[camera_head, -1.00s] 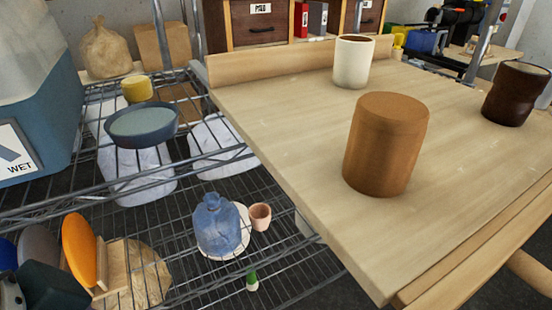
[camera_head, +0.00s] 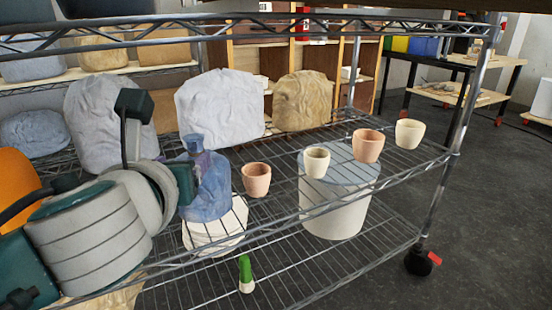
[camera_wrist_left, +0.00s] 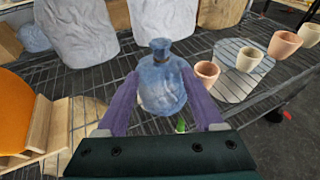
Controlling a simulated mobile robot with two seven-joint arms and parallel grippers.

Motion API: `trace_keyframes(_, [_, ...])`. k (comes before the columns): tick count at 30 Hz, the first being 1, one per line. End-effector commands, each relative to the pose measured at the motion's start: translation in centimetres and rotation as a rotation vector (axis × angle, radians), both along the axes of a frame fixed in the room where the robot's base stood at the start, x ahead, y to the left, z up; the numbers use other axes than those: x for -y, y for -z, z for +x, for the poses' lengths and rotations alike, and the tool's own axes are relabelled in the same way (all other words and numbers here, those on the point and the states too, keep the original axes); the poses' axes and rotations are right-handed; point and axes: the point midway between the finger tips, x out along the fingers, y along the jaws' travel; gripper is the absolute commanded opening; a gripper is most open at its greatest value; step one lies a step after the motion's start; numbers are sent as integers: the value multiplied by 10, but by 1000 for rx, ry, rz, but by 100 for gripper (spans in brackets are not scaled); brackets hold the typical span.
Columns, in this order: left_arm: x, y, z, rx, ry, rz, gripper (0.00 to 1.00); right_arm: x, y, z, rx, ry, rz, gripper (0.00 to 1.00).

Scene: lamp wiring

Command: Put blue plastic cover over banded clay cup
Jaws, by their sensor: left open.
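The blue plastic cover (camera_head: 209,190) is a crumpled, translucent piece with a narrow knotted top. Small clay cups stand to the right: a terracotta cup (camera_head: 256,180), a cream cup (camera_head: 316,162), another terracotta cup (camera_head: 368,146) and another cream cup (camera_head: 409,134). I cannot make out which is banded. My right gripper is not in view.
Large wrapped bundles (camera_head: 220,108) stand behind. A green-and-white piece (camera_head: 246,275) is on the lower shelf. The rack's front rail (camera_head: 300,218) and right post (camera_head: 456,130) bound the space.

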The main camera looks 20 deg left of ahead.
Motion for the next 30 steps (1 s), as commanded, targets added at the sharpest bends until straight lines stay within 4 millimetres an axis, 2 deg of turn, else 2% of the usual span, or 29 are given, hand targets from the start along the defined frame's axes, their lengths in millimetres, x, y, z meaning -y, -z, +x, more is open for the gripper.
trace_keyframes(6, [-14,11,28,-3,11,41,69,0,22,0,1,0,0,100])
trace_keyframes(13, [-23,16,47,-5,10,35,69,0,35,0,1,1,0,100])
trace_keyframes(18, [-34,21,71,-1,9,34,69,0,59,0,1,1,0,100])
trace_keyframes(21, [-40,24,82,-5,10,34,69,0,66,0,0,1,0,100])
trace_keyframes(30, [-42,22,88,-6,12,32,69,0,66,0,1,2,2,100])
